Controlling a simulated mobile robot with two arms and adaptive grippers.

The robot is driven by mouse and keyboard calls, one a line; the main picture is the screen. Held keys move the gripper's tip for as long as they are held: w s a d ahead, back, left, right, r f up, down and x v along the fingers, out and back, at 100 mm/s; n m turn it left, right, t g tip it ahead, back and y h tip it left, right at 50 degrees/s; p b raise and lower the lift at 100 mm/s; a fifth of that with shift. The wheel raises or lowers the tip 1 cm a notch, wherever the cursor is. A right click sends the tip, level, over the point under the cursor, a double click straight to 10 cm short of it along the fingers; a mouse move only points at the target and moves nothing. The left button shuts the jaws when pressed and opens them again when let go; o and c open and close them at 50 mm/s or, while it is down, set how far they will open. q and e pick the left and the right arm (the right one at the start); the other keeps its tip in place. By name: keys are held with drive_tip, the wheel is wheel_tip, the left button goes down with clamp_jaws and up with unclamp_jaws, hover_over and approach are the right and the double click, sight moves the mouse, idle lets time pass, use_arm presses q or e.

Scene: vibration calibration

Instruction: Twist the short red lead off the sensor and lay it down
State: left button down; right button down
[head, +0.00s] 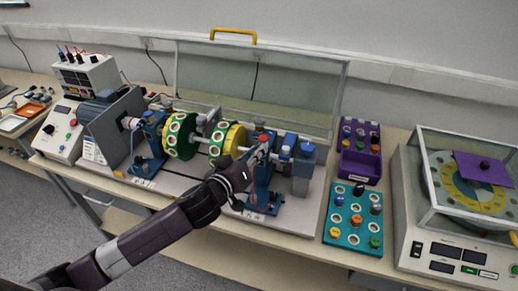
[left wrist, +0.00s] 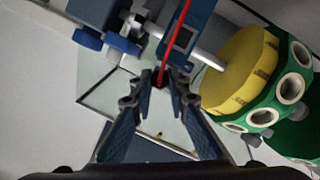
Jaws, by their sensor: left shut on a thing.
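The short red lead (left wrist: 176,42) shows in the left wrist view as a thin red line running from the top edge down to my left gripper (left wrist: 160,88). Its lower end is between the fingertips, which are shut on it. In the head view my left gripper (head: 254,158) is at the right-hand blue bearing block (head: 264,186), near its top. The sensor is small there and largely hidden by the gripper, so I cannot tell whether the lead is still joined to it. My right gripper is not in view.
Green (head: 180,136) and yellow (head: 227,142) discs sit on the shaft left of the gripper. A clear guard (head: 258,80) stands behind. A teal tray (head: 338,225) with several round parts and a purple box (head: 366,168) are to the right, beside a lidded machine (head: 440,245).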

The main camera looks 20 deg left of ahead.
use_arm(q)
drive_tip(key=shift+f+n, duration=0.1)
drive_tip(key=shift+n, duration=0.2)
drive_tip(key=shift+n+h+b, duration=0.5)
drive_tip(key=shift+n+b, duration=0.2)
drive_tip(key=shift+n, duration=0.1)
drive_tip(key=shift+n, duration=0.5)
drive_tip(key=shift+a+t+h+b, duration=0.1)
drive_tip(key=shift+t+h+b, duration=0.2)
drive_tip(key=shift+b, duration=0.05)
drive_tip(key=shift+f+n+t+h+b, duration=0.1)
drive_tip(key=shift+n+t+h+b, duration=0.25)
drive_tip(key=shift+n, duration=1.35)
